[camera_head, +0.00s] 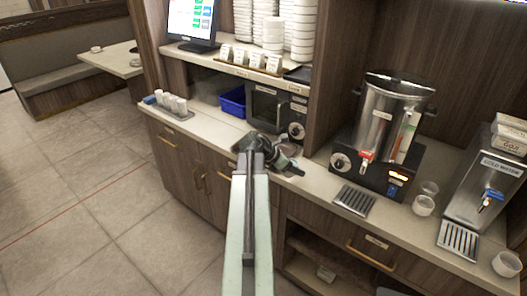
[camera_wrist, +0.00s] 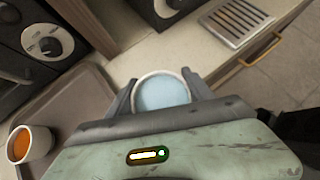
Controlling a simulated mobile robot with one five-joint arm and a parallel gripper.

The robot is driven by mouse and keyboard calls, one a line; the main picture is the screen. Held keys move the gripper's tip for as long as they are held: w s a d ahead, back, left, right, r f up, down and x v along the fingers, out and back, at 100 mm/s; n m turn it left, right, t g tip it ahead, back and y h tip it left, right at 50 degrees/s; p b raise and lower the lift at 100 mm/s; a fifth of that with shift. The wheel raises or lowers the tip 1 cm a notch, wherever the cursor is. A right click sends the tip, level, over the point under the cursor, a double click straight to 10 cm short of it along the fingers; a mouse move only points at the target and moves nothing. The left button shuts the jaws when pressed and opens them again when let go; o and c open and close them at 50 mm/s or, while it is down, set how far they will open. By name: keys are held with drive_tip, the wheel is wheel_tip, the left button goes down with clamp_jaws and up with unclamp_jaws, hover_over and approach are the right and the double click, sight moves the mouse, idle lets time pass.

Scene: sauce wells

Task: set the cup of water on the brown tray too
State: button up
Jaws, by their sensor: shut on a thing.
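My gripper (camera_wrist: 162,88) is shut on the cup of water (camera_wrist: 162,92), a pale cup with light blue water, seen from above between the fingers in the wrist view. The cup looks upright. The brown tray (camera_wrist: 75,100) lies on the counter to the left of the held cup, which appears just beyond the tray's right edge. How high the cup is above the counter I cannot tell. A cup of orange-brown drink (camera_wrist: 30,144) stands at the tray's left part. In the head view, my gripper (camera_head: 282,160) reaches over the counter and hides most of the tray.
A steel urn (camera_head: 388,115) with a drip grate (camera_head: 354,199) stands to the right of my gripper. A cold water dispenser (camera_head: 487,185) and several white cups are farther right. A microwave (camera_head: 272,108) is behind. Small cups on a tray (camera_head: 168,111) stand left.

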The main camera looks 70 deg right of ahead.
drive_tip(key=w+n, duration=0.1)
drive_tip(key=w, duration=0.6)
drive_tip(key=b, duration=0.1)
hover_over(285, 152)
drive_tip(key=w+a, duration=0.2)
drive_tip(key=shift+w+a+f+t+h, duration=0.2)
drive_tip(key=shift+f+t+h, duration=0.2)
drive_tip(key=shift+f, duration=0.15)
wheel_tip(285, 152, down, 4)
drive_tip(key=b, duration=0.4)
drive_tip(key=shift+s, duration=0.1)
drive_tip(key=shift+r, duration=0.25)
drive_tip(key=shift+f, duration=0.2)
drive_tip(key=o, duration=1.3)
drive_tip(key=shift+r, duration=0.1)
